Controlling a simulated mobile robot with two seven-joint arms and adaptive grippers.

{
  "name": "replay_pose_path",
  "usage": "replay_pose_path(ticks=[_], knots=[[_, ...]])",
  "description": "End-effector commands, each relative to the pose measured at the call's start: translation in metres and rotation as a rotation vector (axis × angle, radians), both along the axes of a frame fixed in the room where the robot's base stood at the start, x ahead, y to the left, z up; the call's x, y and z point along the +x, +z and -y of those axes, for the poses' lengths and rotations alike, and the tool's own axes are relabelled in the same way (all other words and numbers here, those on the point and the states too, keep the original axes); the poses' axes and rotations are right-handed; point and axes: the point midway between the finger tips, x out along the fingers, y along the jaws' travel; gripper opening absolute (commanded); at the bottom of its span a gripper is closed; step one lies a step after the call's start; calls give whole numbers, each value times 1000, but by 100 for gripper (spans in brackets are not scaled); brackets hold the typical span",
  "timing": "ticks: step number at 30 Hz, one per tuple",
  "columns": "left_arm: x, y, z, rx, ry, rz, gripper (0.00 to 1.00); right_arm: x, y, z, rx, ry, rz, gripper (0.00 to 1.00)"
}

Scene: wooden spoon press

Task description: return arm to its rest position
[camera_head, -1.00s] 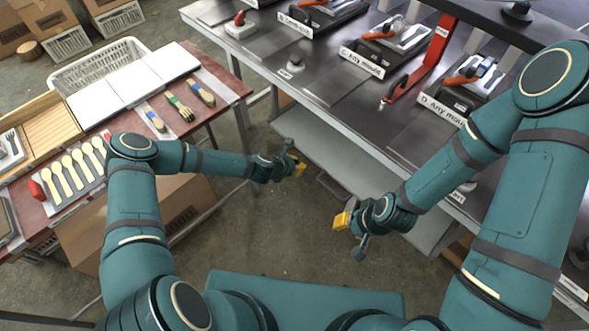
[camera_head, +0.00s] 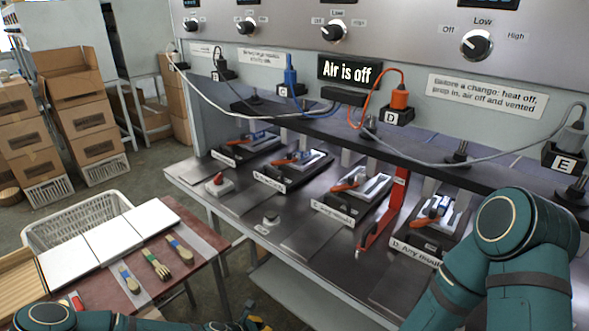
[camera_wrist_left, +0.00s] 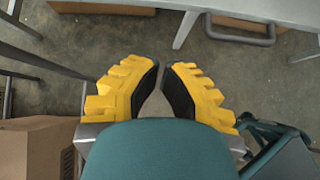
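My left gripper (camera_head: 258,324) shows at the bottom edge of the head view, over the floor in the gap between the red-topped table and the metal bench. In the left wrist view its yellow fingers (camera_wrist_left: 161,72) with dark pads stand apart, closest at the tips. Only floor shows between them; nothing is held. Part of my left arm (camera_head: 45,317) lies along the bottom left of the head view. My right arm (camera_head: 525,235) is bent at the lower right, in front of the bench. Its gripper is outside the frame.
The metal bench (camera_head: 300,245) carries several moulds with orange or blue handles and a red lever (camera_head: 378,222). A panel with knobs and an "Air is off" sign (camera_head: 348,71) stands behind.

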Motion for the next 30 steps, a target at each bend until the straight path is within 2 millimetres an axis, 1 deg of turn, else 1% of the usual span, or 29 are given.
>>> replay_pose_path(ticks=[2, 5, 6, 8, 9, 11, 12, 15, 18, 21, 24, 30], knots=[[-13, 3, 13, 73, -128, 35, 0, 0, 0, 0, 0, 0, 0, 36], [-43, 8, 32, 227, -394, 114, 0, 0, 0, 0, 0, 0, 0, 36], [-57, 10, 38, 299, -524, 154, 0, 0, 0, 0, 0, 0, 0, 36], [-79, 15, 43, 408, -724, 220, 0, 0, 0, 0, 0, 0, 0, 36], [-93, 18, 44, 477, -856, 266, 0, 0, 0, 0, 0, 0, 0, 36], [-113, 24, 43, 571, -1049, 330, 0, 0, 0, 0, 0, 0, 0, 36], [-126, 28, 40, 630, -1174, 374, 0, 0, 0, 0, 0, 0, 0, 36], [-151, 40, 32, 756, -1452, 479, 0, 0, 0, 0, 0, 0, 0, 36], [-169, 52, 23, 842, -1668, 563, 0, 0, 0, 0, 0, 0, 0, 36], [-181, 60, 16, 893, -1813, 622, 0, 0, 0, 0, 0, 0, 0, 36], [-187, 65, 13, 919, -1887, 653, 0, 0, 0, 0, 0, 0, 0, 36], [-188, 65, 12, 923, -1901, 658, 0, 0, 0, 0, 0, 0, 0, 36]])
